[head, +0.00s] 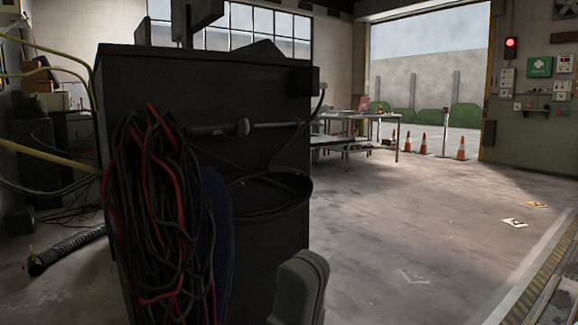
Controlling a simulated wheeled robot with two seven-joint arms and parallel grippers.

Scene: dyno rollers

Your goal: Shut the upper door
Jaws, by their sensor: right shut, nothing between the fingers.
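A tall dark cabinet (205,75) stands close in front of me, with its side or back towards me. I cannot make out the upper door on it; any door face is hidden from this angle. A grey, rounded part of my right gripper or arm (300,287) rises at the bottom centre, just right of the cabinet. My right gripper is shut and empty, but its fingertips are not clear. My left gripper is not in view.
Black and red cables (160,215) hang on the cabinet, beside a dark round bin (270,200). A ribbed hose (65,250) lies on the floor at left. A table (350,125) and orange cones (461,148) stand farther back.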

